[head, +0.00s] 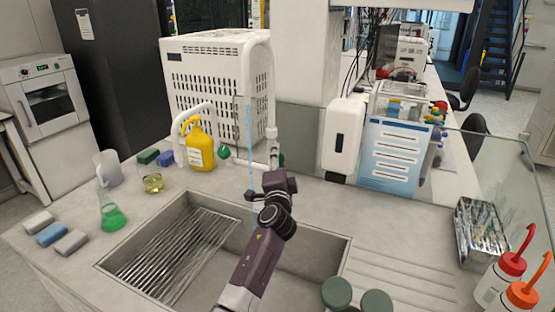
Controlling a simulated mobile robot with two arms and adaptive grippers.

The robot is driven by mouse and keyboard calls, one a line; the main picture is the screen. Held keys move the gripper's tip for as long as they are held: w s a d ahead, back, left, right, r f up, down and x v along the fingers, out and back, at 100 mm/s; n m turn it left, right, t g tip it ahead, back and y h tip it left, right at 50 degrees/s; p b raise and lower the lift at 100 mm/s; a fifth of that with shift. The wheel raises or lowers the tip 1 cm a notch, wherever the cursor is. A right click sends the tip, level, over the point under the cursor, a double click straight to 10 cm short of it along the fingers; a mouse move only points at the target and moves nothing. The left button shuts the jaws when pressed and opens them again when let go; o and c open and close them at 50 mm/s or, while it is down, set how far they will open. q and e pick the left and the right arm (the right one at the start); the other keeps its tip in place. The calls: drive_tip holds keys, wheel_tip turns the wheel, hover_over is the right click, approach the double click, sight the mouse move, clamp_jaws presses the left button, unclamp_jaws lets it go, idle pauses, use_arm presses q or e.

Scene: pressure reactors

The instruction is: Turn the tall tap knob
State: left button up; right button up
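The tall white tap (271,85) rises behind the sink and curves over at its top. A thin pale blue vertical streak (250,145), like running water, shows below its spout side. A green knob (224,153) sits at the left of the tap pipes. Another green knob (283,158) shows in part at the right, close behind my gripper. My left gripper (275,160) reaches up from the bottom over the sink to the tap base. Its fingers are small and overlap the pipe, so their opening and any contact are unclear. My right gripper is out of view.
The steel sink (318,242) with a rod rack (175,255) lies below my arm. A yellow bottle (200,145) and a lower white tap (181,120) stand left of the tall tap. Glass flasks stand further left. A clear panel (305,128) stands behind right.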

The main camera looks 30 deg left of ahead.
use_arm(q)
drive_tip(key=shift+o, duration=1.1)
drive_tip(key=shift+r, duration=0.1)
drive_tip(key=shift+s, duration=0.15)
drive_tip(key=v, duration=1.1)
drive_tip(key=shift+s+d, duration=0.25)
drive_tip(key=shift+s, duration=0.05)
